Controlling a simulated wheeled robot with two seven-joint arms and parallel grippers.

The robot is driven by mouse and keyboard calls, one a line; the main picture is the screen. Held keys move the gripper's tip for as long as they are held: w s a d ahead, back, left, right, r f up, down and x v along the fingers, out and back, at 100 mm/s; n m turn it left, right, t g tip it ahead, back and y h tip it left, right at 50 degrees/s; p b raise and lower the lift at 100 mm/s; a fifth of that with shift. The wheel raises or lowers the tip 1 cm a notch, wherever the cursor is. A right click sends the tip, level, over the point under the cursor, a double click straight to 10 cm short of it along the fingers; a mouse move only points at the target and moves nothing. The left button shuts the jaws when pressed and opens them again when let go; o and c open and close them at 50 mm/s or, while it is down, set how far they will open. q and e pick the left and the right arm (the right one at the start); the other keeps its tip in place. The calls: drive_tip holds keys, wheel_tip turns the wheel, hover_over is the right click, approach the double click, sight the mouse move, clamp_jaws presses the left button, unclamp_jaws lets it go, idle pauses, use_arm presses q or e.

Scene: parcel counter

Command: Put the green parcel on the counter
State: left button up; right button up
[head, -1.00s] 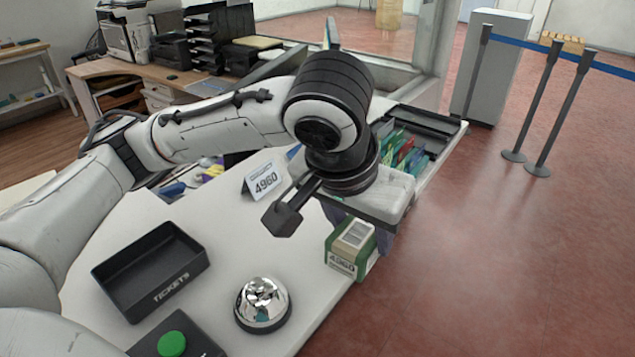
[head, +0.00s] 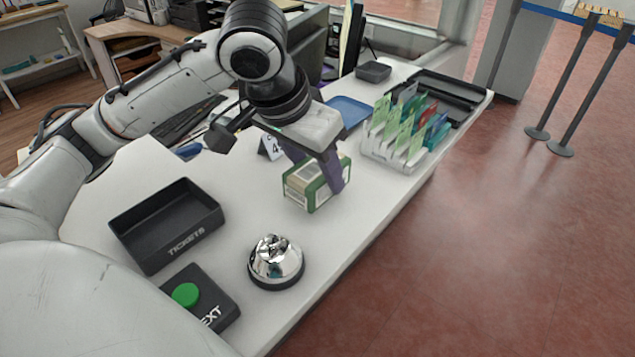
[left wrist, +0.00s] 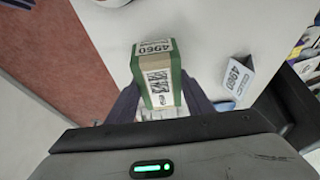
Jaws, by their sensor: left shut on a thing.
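The green parcel (head: 304,188) is a small box with green sides, a brown band and a white label. It also shows in the left wrist view (left wrist: 158,75), where its label reads 4960. My left gripper (head: 330,172) is shut on it, with purple fingers on two opposite sides. The parcel shows over the white counter (head: 235,225), behind the bell; I cannot tell whether its underside touches the top. In the left wrist view the left gripper (left wrist: 160,102) has a finger on each side of the parcel.
A silver bell (head: 275,260), a black tickets tray (head: 168,225) and a green-button box (head: 200,295) stand at the front. A number card (left wrist: 237,78) stands beside the parcel. A card rack (head: 400,140) and blue tray (head: 350,110) lie behind. The counter's right edge is close.

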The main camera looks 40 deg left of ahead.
use_arm(q)
wheel_tip(320, 180, down, 3)
drive_tip(key=shift+r, duration=0.1)
drive_tip(key=shift+f, duration=0.2)
drive_tip(key=shift+f, duration=0.15)
drive_tip(key=o, duration=1.2)
drive_tip(key=shift+r, duration=0.25)
drive_tip(key=p+v, duration=0.2)
drive_tip(key=v, duration=0.9)
drive_tip(key=shift+s+r, duration=0.15)
drive_tip(key=shift+r, duration=0.25)
